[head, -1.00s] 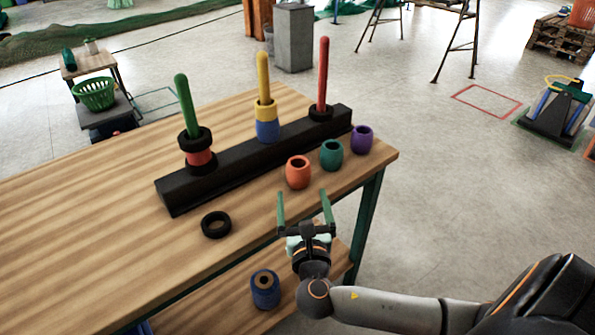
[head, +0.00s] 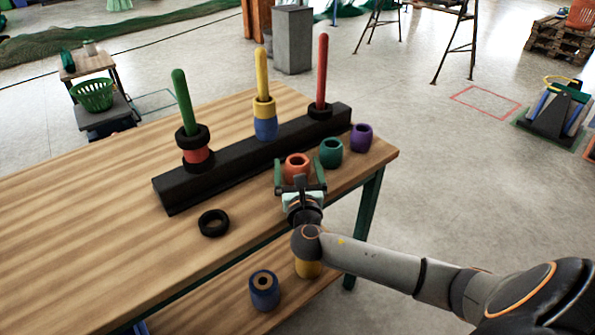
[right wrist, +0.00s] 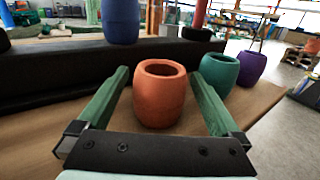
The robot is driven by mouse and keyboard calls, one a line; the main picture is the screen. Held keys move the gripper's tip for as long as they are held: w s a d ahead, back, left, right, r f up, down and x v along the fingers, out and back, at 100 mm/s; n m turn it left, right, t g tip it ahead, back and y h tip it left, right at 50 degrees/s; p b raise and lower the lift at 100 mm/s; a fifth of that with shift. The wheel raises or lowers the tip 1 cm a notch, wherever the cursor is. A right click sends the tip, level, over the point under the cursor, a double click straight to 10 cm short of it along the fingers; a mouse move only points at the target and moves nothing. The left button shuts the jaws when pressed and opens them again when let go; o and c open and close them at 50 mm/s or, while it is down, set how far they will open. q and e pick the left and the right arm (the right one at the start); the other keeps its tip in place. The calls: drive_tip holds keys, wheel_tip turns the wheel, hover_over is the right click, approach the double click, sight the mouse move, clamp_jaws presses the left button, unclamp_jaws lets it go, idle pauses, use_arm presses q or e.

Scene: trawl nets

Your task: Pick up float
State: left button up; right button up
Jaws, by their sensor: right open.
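An orange float (head: 296,166), barrel-shaped with a hole in its top, stands upright on the wooden table near its front right edge. In the right wrist view the orange float (right wrist: 161,95) sits between the two green fingers. My right gripper (head: 300,174) is open, with one finger on each side of the float and a gap visible on both sides. A teal float (head: 331,153) and a purple float (head: 361,138) stand to its right, apart from it. My left gripper does not show.
A black base (head: 200,188) with green, yellow and red pegs runs behind the floats; rings and floats sit on the pegs. A black ring (head: 213,223) lies on the table. A blue float (head: 264,290) stands on the lower shelf. The table's left part is clear.

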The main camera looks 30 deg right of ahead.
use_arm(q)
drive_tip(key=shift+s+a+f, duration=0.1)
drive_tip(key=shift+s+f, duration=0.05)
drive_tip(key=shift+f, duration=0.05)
use_arm(e)
drive_tip(key=c, duration=1.3)
drive_tip(key=shift+r+p, duration=0.3)
drive_tip(key=shift+r, duration=0.3)
wheel_tip(320, 180, up, 3)
drive_tip(key=shift+f+p, duration=0.15)
drive_tip(key=shift+p, duration=0.45)
use_arm(q)
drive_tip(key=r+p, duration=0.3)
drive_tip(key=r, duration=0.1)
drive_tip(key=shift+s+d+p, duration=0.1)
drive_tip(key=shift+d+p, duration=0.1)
drive_tip(key=shift+p, duration=0.2)
use_arm(e)
drive_tip(key=s+a+r, duration=0.1)
drive_tip(key=s+r, duration=0.2)
drive_tip(key=s, duration=0.1)
drive_tip(key=s+a+r, duration=0.2)
drive_tip(key=s+r, duration=0.1)
drive_tip(key=s, duration=0.1)
drive_tip(key=s+a+r, duration=0.2)
drive_tip(key=s+r, duration=0.1)
drive_tip(key=s, duration=0.2)
drive_tip(key=shift+a+r, duration=0.1)
drive_tip(key=shift+a, duration=0.05)
